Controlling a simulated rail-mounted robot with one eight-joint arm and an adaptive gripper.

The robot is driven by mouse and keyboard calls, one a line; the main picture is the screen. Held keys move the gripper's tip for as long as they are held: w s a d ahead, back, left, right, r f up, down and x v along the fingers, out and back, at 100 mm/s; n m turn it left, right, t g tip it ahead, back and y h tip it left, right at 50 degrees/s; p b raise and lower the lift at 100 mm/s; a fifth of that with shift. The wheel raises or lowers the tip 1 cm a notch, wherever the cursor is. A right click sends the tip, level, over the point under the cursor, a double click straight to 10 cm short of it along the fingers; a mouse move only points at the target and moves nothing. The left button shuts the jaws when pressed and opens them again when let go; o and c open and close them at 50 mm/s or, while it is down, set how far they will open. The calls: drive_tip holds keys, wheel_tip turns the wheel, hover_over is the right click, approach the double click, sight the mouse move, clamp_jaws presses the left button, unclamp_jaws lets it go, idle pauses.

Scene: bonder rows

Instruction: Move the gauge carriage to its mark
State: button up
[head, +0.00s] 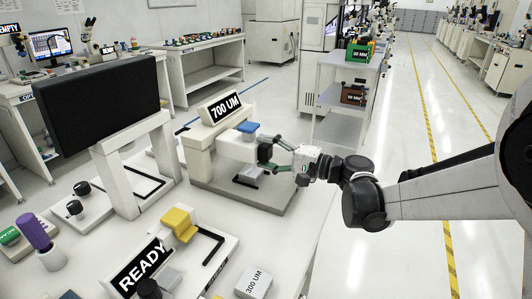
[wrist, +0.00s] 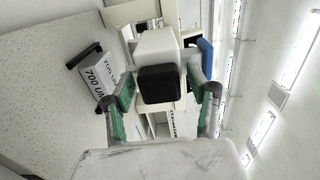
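A gauge stand with a 700 UM sign (head: 224,107) stands on a grey base plate (head: 267,196). Its white head block (head: 235,149), likely the carriage, carries a blue piece (head: 247,127). In the wrist view the white block (wrist: 156,46) has a black end (wrist: 160,85) facing me. My gripper (head: 266,159) is at this end; its green-padded fingers (wrist: 162,88) are spread on either side of it. I see a gap at the right finger; contact at the left is unclear. A grey block marked 700 UM (wrist: 99,74) lies beside a black bracket below the head. I cannot make out the mark.
A dark monitor panel (head: 98,95) stands left of the stand. Nearer are a READY sign (head: 142,268), a yellow stepped piece (head: 179,224), a purple knob (head: 34,232) and a 300 UM block (head: 254,284). A shelf cart (head: 339,128) stands behind. The aisle on the right is clear.

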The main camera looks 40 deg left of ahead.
clamp_jaws()
drive_tip(key=w, duration=0.3)
drive_tip(key=w+a, duration=0.1)
drive_tip(key=w, duration=0.3)
drive_tip(key=w+a, duration=0.1)
drive_tip(key=w, duration=0.3)
drive_tip(key=shift+w, duration=0.2)
drive_tip(key=shift+w+a+r, duration=0.1)
drive_tip(key=shift+w, duration=0.3)
drive_tip(key=shift+o, duration=0.7)
unclamp_jaws()
drive_tip(key=shift+w, duration=0.15)
drive_tip(key=w+d, duration=0.2)
drive_tip(key=d, duration=1)
drive_tip(key=shift+a, duration=0.1)
